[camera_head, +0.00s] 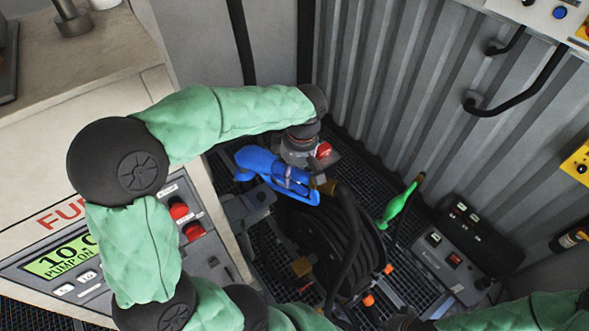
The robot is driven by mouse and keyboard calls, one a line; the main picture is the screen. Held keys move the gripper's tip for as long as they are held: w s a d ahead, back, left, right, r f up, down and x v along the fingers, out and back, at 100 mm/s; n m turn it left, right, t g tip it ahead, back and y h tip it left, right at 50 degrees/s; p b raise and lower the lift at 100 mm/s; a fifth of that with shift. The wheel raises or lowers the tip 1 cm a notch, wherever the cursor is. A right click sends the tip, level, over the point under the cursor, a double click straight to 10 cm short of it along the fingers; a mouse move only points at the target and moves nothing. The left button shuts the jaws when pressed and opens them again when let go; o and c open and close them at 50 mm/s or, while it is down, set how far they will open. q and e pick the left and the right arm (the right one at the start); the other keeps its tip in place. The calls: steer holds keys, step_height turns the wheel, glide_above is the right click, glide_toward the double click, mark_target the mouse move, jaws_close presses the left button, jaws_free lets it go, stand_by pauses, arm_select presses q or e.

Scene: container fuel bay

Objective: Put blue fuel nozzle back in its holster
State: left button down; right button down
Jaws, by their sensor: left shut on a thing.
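The blue fuel nozzle (263,163) is above the hose reel, left of centre. My left gripper (297,166) reaches it from above right and is shut on it. The gripper's wrist hides part of the nozzle, and its fingertips are hard to make out. The nozzle's blue body points left, with its trigger guard below and a brass-coloured fitting at its right end. A grey bracket (245,206), which may be the holster, juts from the side of the fuel pump just below left of the nozzle. Its opening is not clear. My right gripper does not show; only green sleeve is at the bottom right.
The fuel pump cabinet (213,265) with red knobs stands at left. A black hose reel (335,245) sits below the nozzle. A corrugated wall (400,90) closes the back.

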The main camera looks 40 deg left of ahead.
mark_target(294, 182)
arm_select(q)
steer(key=shift+f+b, duration=1.95)
steer(key=shift+f, duration=0.35)
steer(key=c, duration=0.6)
jaws_free()
steer(key=shift+w+r, duration=0.1)
steer(key=shift+r, duration=0.35)
steer(key=r, duration=0.3)
steer(key=d+r, duration=0.1)
steer(key=r, duration=0.7)
steer(key=shift+w+d+r, duration=0.1)
steer(key=shift+w+d, duration=0.05)
